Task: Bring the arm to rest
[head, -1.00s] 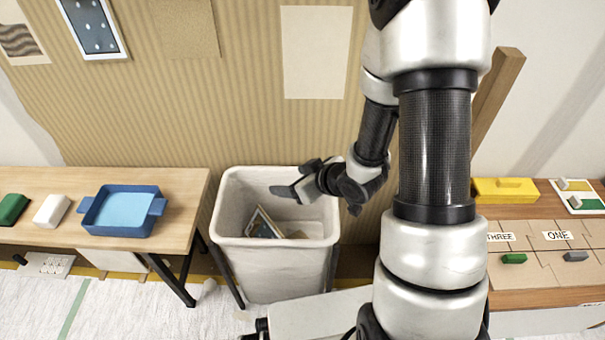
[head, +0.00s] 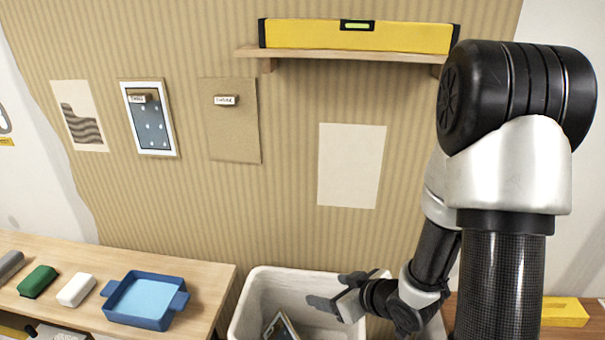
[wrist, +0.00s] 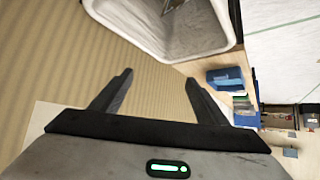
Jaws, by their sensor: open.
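My gripper (head: 337,293) is above the right part of the white bin in the head view, its fingers pointing left. In the wrist view my gripper (wrist: 158,80) shows two dark fingers spread apart with nothing between them. The white bin (head: 250,297) stands against the wall; it also shows at the top of the wrist view (wrist: 130,27). A framed picture (head: 283,327) leans inside the bin. My arm rises on the right of the head view and hides part of the wall.
A table (head: 215,283) at left holds a blue tray (head: 146,300) with light blue content, a white block (head: 76,290) and a green block (head: 38,281). A yellow level (head: 360,37) lies on a wall shelf (head: 300,57). A blank sheet (head: 351,165) hangs on the wall.

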